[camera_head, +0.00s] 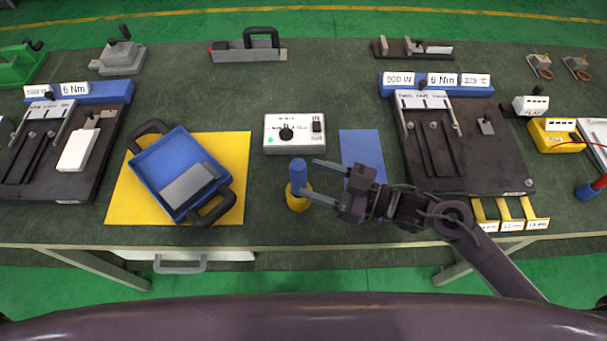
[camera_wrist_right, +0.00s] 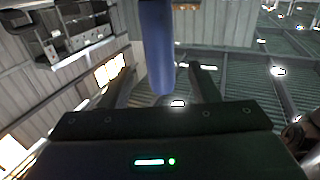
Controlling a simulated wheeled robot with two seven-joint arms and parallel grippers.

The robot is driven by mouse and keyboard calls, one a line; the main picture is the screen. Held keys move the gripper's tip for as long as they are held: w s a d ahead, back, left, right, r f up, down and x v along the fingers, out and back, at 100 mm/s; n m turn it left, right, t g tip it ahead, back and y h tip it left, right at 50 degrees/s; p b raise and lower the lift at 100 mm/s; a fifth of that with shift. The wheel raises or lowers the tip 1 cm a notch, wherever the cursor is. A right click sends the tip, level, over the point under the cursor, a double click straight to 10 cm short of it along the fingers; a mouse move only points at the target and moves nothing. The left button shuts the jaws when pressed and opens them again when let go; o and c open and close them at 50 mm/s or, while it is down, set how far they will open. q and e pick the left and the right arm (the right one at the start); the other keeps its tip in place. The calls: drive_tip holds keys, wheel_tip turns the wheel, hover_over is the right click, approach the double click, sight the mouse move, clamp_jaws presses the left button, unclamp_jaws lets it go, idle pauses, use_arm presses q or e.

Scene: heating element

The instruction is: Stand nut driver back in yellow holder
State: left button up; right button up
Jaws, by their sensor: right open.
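The nut driver (camera_head: 298,174) stands upright with its blue handle up in the round yellow holder (camera_head: 298,199), near the table's front edge. My right gripper (camera_head: 312,177) reaches in from the right and is open, with its two fingers on either side of the blue handle. In the right wrist view the blue handle (camera_wrist_right: 156,45) shows between the spread fingers, with a visible gap on each side. The nut driver's shaft is hidden inside the holder. My left gripper is not in view.
A white control box (camera_head: 294,133) sits behind the holder. A blue mat (camera_head: 361,150) lies behind my right gripper. A blue tray (camera_head: 158,165) on a yellow mat (camera_head: 127,200) is at the left, and a dark fixture board (camera_head: 470,168) is at the right.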

drive_tip(key=v, duration=0.3)
drive_tip(key=shift+s+d+r, duration=0.1)
drive_tip(key=shift+s+d, duration=0.05)
drive_tip(key=shift+d, duration=0.15)
drive_tip(key=shift+s, duration=0.1)
idle(0.3)
